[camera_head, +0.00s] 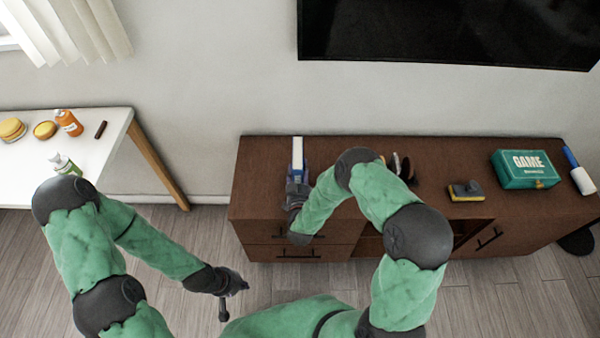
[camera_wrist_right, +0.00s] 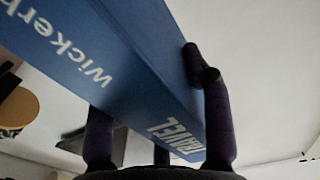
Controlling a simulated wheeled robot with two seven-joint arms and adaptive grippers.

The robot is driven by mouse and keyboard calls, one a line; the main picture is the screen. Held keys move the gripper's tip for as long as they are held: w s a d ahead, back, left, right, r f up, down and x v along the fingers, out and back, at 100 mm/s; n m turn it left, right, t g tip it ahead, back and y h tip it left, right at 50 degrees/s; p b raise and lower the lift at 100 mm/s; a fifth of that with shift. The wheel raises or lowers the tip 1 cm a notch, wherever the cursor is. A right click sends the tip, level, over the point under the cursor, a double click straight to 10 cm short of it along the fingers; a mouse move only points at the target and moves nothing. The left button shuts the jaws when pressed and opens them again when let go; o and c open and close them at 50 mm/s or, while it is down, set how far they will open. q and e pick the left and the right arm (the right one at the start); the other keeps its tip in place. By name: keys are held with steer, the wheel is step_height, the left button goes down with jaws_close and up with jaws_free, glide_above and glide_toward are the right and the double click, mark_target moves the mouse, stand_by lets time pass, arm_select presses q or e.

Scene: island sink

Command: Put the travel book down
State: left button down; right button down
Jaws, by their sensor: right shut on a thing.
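The blue travel book (camera_head: 297,154) is upright at the left end of the brown cabinet, its white page edge showing in the head view. In the right wrist view the book (camera_wrist_right: 130,60) fills the upper middle, with "TRAVEL" on its spine. My right gripper (camera_head: 297,187) is shut on it, with a dark finger on either side in the wrist view (camera_wrist_right: 160,130). I cannot tell whether the book touches the cabinet top. My left gripper (camera_head: 233,292) is open and empty, low over the floor in front of the cabinet.
The cabinet (camera_head: 450,150) also holds a yellow-and-black sponge (camera_head: 466,191), a teal GAME box (camera_head: 525,169) and a blue-and-white roller (camera_head: 578,172). Small items behind my right arm are partly hidden. A white table (camera_head: 95,145) with food and bottles stands left. A dark screen (camera_head: 450,30) hangs above.

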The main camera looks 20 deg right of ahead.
steer(key=shift+r, duration=0.2)
steer(key=shift+f, duration=0.15)
steer(key=c, duration=0.5)
jaws_free()
steer(key=shift+c, duration=0.2)
steer(key=p+v, duration=0.2)
steer(key=v, duration=1)
steer(key=shift+p, duration=0.4)
